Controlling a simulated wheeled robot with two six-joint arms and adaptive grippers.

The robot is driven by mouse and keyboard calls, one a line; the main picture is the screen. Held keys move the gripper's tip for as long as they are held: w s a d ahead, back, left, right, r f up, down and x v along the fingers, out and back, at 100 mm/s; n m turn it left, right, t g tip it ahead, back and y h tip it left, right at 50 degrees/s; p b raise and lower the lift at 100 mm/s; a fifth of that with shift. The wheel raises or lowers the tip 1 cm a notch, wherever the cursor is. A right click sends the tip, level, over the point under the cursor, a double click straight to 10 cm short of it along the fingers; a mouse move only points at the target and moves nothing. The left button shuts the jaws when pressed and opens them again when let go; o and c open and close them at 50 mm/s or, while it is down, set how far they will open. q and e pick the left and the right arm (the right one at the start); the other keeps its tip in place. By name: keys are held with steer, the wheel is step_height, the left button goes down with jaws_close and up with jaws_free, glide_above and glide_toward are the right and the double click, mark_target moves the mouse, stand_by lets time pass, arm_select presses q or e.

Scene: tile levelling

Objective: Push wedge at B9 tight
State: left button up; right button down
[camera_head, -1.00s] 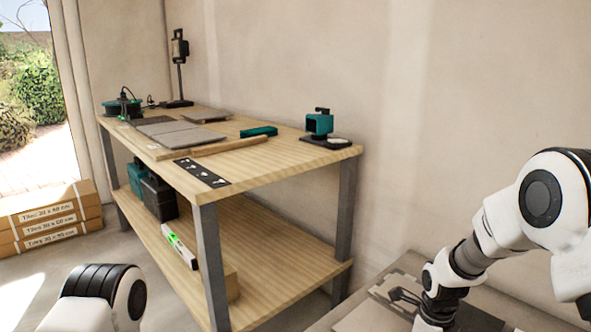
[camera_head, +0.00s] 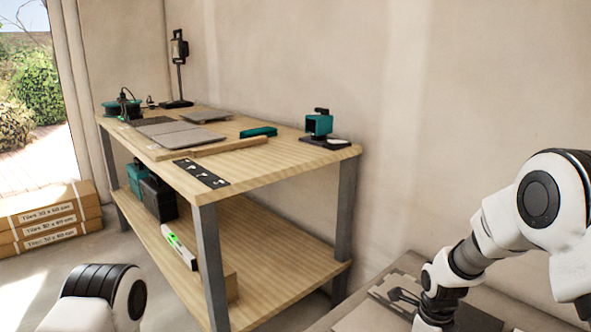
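No wedge and no B9 mark can be made out in this view. My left arm shows only as a white and black joint at the bottom left, and its gripper is out of the picture. Beside my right wrist, a small dark object (camera_head: 402,296) lies over a low grey surface (camera_head: 368,318). I cannot tell what it is.
A wooden workbench (camera_head: 262,173) stands along the wall, with grey tiles (camera_head: 180,135), a teal tool (camera_head: 319,124) and a lamp (camera_head: 179,50) on top. Tile boxes (camera_head: 48,222) are stacked at left.

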steer(key=shift+s+f, duration=0.1)
steer(key=shift+f, duration=0.2)
steer(key=c, duration=1)
jaws_free()
steer(key=shift+o, duration=0.3)
steer(key=shift+f, duration=0.15)
steer(key=shift+w+r, duration=0.2)
